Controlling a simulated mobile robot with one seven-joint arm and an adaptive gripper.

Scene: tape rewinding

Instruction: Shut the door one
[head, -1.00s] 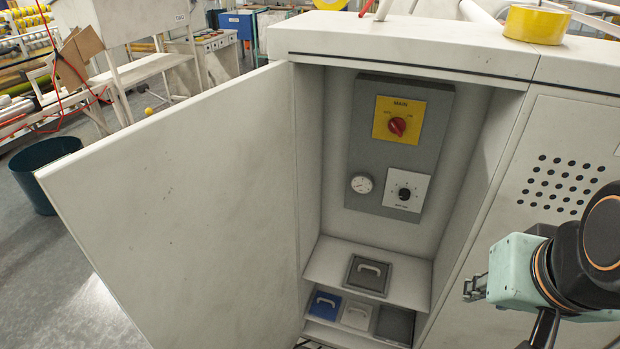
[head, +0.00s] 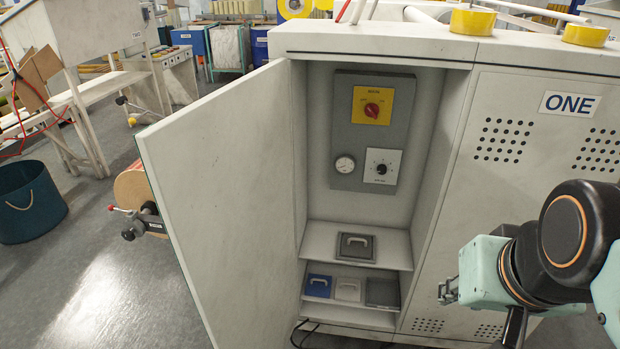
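The cabinet's door (head: 225,185) stands wide open, swung out to the left on its hinge at the left edge of the opening. A sign reading "ONE" (head: 570,104) is on the closed panel right of the opening. Inside is a grey panel (head: 351,103) with a red knob on a yellow plate, a round gauge and a black dial. My gripper (head: 447,291) is at the lower right, in front of the closed panel, well apart from the door. It shows side-on and small, so its opening is unclear. No object shows in it.
Yellow tape rolls (head: 472,20) lie on the cabinet's top. A dark bin (head: 30,202) stands at the far left. A roller with a black fitting (head: 145,215) is just behind the door.

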